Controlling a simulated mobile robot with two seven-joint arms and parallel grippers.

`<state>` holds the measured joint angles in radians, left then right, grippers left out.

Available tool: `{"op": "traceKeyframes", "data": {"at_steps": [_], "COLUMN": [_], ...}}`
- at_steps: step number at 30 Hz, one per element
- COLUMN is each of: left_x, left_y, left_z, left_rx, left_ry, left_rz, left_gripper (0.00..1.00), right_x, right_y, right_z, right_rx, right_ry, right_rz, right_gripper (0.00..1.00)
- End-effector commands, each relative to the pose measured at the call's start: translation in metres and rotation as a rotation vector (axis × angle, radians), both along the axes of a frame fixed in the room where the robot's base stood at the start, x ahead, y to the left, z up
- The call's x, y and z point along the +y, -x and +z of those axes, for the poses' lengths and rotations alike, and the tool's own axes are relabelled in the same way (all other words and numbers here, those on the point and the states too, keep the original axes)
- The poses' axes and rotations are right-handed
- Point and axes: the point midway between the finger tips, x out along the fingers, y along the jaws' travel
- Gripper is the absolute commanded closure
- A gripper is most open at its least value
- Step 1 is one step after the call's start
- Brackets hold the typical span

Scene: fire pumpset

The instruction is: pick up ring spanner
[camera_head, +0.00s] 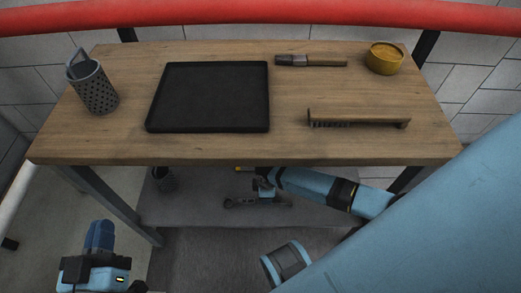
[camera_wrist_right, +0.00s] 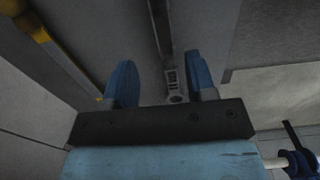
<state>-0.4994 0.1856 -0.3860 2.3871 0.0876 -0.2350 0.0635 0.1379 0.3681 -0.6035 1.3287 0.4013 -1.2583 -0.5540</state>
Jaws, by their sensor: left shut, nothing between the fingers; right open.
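A grey metal tool that looks like the ring spanner (camera_head: 235,203) lies on the lower shelf under the table. In the right wrist view, a long grey handle with a ringed end (camera_wrist_right: 176,98) lies between and beyond my fingers. My right gripper (camera_wrist_right: 161,82) is open, its blue fingers on either side of the tool; I cannot tell whether they touch it. In the head view, my right arm reaches under the table edge, with the right gripper (camera_head: 264,188) just above the tool. My left gripper (camera_head: 99,236) is shut and empty at the lower left, away from the table.
The wooden tabletop (camera_head: 290,90) holds a black tray (camera_head: 208,97), a perforated holder (camera_head: 95,90), a brush (camera_head: 310,61), a yellow bowl (camera_head: 384,59) and a wire brush (camera_head: 358,118). The table's front edge overhangs the shelf (camera_head: 195,205). A dark container (camera_head: 163,180) stands on the shelf.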

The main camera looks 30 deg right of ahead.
Motion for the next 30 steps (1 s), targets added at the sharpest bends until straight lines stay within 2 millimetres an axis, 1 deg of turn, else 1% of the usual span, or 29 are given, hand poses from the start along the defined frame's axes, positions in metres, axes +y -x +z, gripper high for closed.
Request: {"op": "traceKeyframes", "data": {"at_steps": [5, 9, 12, 15, 20, 21, 23, 24, 26, 27, 30], "left_x": [-0.004, -0.009, -0.010, -0.011, -0.011, -0.011, -0.011, -0.011, -0.011, -0.011, -0.011], "left_y": [0.001, 0.004, 0.003, 0.002, 0.002, 0.002, 0.002, 0.002, 0.002, 0.002, 0.002], "left_z": [0.008, 0.022, 0.012, 0.009, 0.010, 0.010, 0.010, 0.010, 0.010, 0.010, 0.009], "left_rx": [-0.047, -0.126, -0.091, -0.073, -0.071, -0.071, -0.072, -0.072, -0.072, -0.072, -0.070], "left_ry": [0.032, 0.086, 0.073, 0.065, 0.064, 0.064, 0.063, 0.063, 0.063, 0.063, 0.064], "left_rz": [-0.013, -0.036, -0.045, -0.050, -0.049, -0.049, -0.049, -0.049, -0.049, -0.049, -0.049], "left_gripper": [1.00, 1.00, 1.00, 1.00, 1.00, 1.00, 1.00, 1.00, 1.00, 1.00, 1.00], "right_x": [0.002, 0.006, 0.005, 0.005, 0.005, 0.005, 0.005, 0.005, 0.005, 0.005, 0.005], "right_y": [0.002, 0.006, 0.006, 0.005, 0.006, 0.006, 0.006, 0.006, 0.006, 0.006, 0.006], "right_z": [-0.014, -0.036, -0.049, -0.053, -0.052, -0.052, -0.052, -0.052, -0.052, -0.052, -0.052], "right_rx": [0.000, 0.001, -0.001, -0.002, -0.002, -0.002, -0.001, -0.001, -0.001, -0.001, -0.001], "right_ry": [-0.001, -0.001, 0.001, 0.001, 0.001, 0.001, 0.001, 0.001, 0.001, 0.001, 0.001], "right_rz": [0.000, 0.000, 0.000, 0.000, 0.001, 0.001, 0.001, 0.000, 0.000, 0.000, 0.000], "right_gripper": [0.49, 0.49, 0.49, 0.49, 0.49, 0.54, 0.67, 0.77, 0.90, 0.99, 1.00]}}
